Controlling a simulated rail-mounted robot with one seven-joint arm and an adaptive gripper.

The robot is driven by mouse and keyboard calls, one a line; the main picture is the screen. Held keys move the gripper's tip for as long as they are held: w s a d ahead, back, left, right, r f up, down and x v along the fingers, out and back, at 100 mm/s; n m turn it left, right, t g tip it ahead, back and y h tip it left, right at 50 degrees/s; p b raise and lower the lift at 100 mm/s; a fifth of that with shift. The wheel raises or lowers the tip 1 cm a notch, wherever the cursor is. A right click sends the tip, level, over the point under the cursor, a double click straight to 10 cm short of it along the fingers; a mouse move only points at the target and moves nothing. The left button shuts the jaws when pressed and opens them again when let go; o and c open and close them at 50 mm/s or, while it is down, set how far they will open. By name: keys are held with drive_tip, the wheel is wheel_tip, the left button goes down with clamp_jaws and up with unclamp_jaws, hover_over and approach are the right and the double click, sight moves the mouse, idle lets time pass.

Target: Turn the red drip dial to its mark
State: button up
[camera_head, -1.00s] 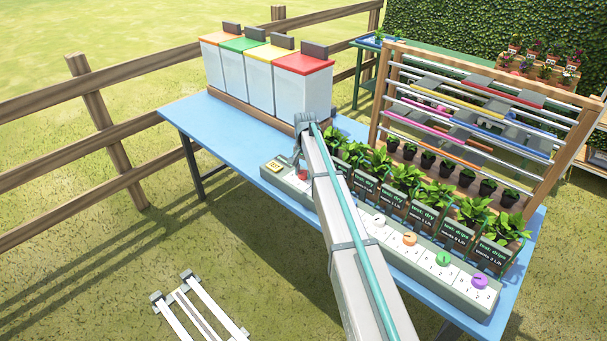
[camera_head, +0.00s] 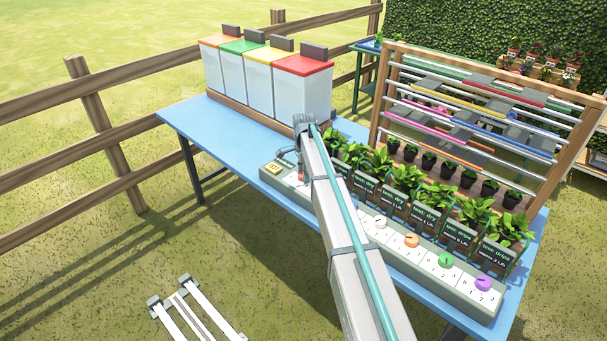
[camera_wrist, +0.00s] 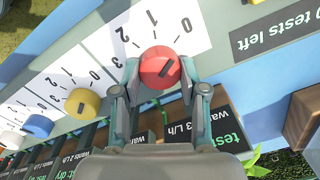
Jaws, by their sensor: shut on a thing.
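The red dial (camera_wrist: 158,67) sits on the white panel of the drip box in the wrist view, with a dark pointer line on its top. Printed numbers 0, 1, 2 and 3 curve around its upper left side. The pointer slants up and right; I cannot tell exactly which number it meets. My gripper (camera_wrist: 159,82) has a finger on each side of the dial and is shut on it. In the head view my gripper (camera_head: 299,163) is at the box's left end, and the red dial (camera_head: 302,179) is partly hidden by my arm.
Beside it are a yellow dial (camera_wrist: 82,103), a blue dial (camera_wrist: 38,126) and several others along the box. Signs, one reading "wants 3 L/h" (camera_wrist: 178,132), and potted plants (camera_head: 405,178) line the box. Lidded bins (camera_head: 301,92) stand behind on the blue table (camera_head: 182,117).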

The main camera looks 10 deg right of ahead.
idle(0.3)
drive_tip(key=o, duration=1.1)
drive_tip(key=shift+o, duration=0.2)
drive_tip(key=shift+r, duration=0.1)
wheel_tip(320, 180, up, 12)
drive_tip(key=shift+s, duration=0.15)
